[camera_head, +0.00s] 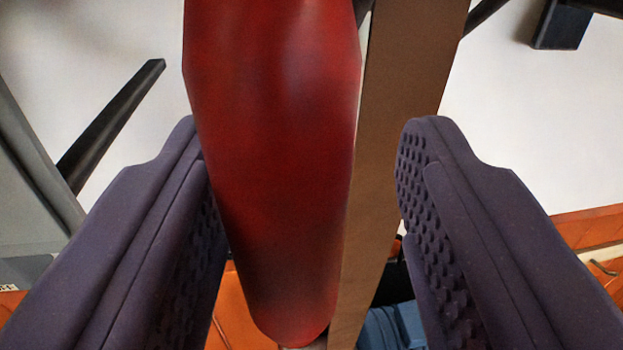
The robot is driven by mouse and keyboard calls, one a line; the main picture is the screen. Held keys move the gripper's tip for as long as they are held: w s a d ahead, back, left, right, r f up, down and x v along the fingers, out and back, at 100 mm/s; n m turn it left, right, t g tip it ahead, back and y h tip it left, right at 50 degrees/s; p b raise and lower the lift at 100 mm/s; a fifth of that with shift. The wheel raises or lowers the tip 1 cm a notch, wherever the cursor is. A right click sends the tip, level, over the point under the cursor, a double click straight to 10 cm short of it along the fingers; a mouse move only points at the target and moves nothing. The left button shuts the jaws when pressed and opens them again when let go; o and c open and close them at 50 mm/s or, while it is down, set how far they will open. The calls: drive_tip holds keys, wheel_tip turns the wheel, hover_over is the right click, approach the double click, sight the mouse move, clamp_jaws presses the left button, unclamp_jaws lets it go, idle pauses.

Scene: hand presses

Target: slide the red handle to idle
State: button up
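The red handle (275,150) fills the upper middle of the head camera view. It is long and smooth, with its rounded end low in the picture and its upper end cut off by the top edge. My gripper (305,150) has its two dark purple, studded fingers apart, one on each side of the handle. The left finger appears close to or against the handle's left side; I cannot tell whether they touch. A clear gap lies between the handle and the right finger. The idle position is not visible.
A brown bar (405,100) runs behind the handle, between it and the right finger. A black rod (110,125) and a grey body (30,180) stand at the left. A dark block (561,25) is at the top right. Orange drawers (590,230) and a blue object (392,326) lie below.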

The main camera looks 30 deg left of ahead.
drive_tip(key=shift+s, duration=0.1)
drive_tip(key=shift+s, duration=0.25)
drive_tip(key=b+v, duration=0.2)
drive_tip(key=v, duration=0.5)
drive_tip(key=shift+d+b, duration=0.15)
drive_tip(key=shift+b, duration=0.15)
drive_tip(key=shift+f, duration=0.15)
